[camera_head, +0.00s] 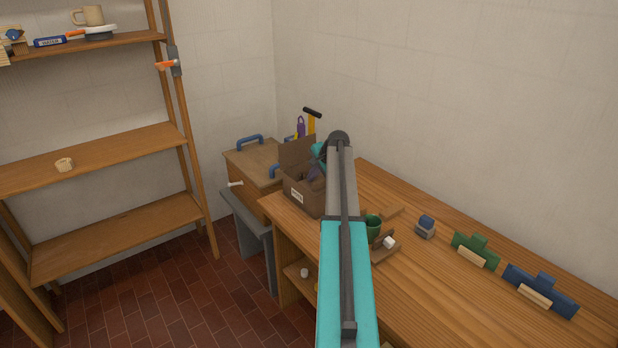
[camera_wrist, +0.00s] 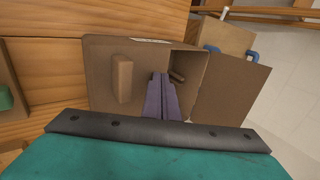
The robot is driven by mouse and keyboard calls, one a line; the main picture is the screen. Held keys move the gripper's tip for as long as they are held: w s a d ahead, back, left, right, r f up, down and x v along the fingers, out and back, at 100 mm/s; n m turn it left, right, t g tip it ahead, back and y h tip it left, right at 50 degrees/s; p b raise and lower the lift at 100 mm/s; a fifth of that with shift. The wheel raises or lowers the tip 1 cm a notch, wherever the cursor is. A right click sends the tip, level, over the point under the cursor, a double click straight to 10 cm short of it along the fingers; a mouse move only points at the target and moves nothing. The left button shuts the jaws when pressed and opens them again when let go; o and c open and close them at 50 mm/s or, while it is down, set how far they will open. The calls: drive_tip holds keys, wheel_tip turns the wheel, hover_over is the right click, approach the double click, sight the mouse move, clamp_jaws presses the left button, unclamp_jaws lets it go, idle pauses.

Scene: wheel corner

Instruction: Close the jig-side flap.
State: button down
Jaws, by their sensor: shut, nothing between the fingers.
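The cardboard box (camera_head: 304,196) stands at the far end of the workbench, with a raised flap (camera_head: 297,151) on its cabinet side. In the wrist view that flap (camera_wrist: 232,91) leans outward at the right. At the left, a brown cardboard panel (camera_wrist: 100,75) on the bench side, apparently the jig-side flap, has a tan block (camera_wrist: 122,78) against it. I cannot tell its angle exactly. Between them a dark part of the inside shows. My gripper (camera_wrist: 162,80) is shut and empty, its purple-grey fingers at the panel's right edge; contact is unclear. The arm hides the box's right side in the head view.
A wooden cabinet (camera_head: 255,160) with blue handles stands beyond the box. A green cup (camera_head: 373,227), a blue-grey item (camera_head: 425,227), a green jig (camera_head: 474,250) and a blue jig (camera_head: 540,289) are on the bench. A shelf rack (camera_head: 100,158) stands left.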

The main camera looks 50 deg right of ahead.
drive_tip(key=shift+r, duration=0.1)
drive_tip(key=shift+w+r+p, duration=0.1)
drive_tip(key=shift+r+p, duration=0.85)
drive_tip(key=shift+r, duration=1.2)
wheel_tip(320, 180, up, 9)
drive_tip(key=w+b, duration=0.2)
drive_tip(key=b, duration=0.1)
drive_tip(key=shift+w+d, duration=0.25)
drive_tip(key=shift+w, duration=0.1)
